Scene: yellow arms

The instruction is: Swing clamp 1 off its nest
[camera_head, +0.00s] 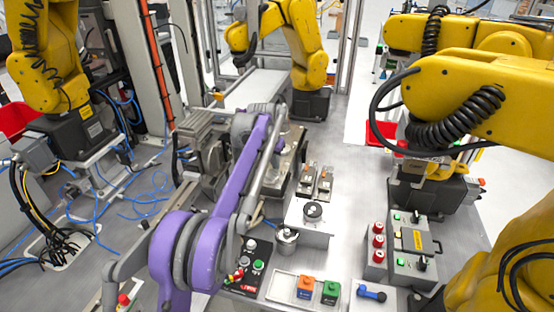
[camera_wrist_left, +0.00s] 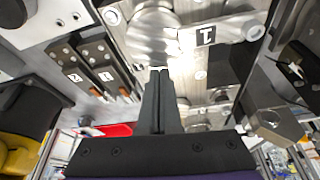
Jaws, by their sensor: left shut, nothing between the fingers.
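In the left wrist view a pale metal bar with a black-and-white tag (camera_wrist_left: 207,36) that reads like a 1 runs sideways to a round knob; I take it for clamp 1. A round metal disc (camera_wrist_left: 150,38) is at the bar's left end. My left gripper (camera_wrist_left: 160,72) is shut and empty, its fingertips just below the bar in the picture; I cannot tell whether they touch. In the head view my purple left arm reaches toward the fixture (camera_head: 296,150) at mid-table and hides the fingers and most of the clamp. My right gripper is not in view.
Two black blocks with orange tips (camera_head: 316,180) stand to the right of the fixture; they also show in the left wrist view (camera_wrist_left: 92,66). A plate with a dark ring (camera_head: 313,211), a metal cup (camera_head: 286,240) and a button box (camera_head: 412,243) are nearer. Yellow robot arms surround the table.

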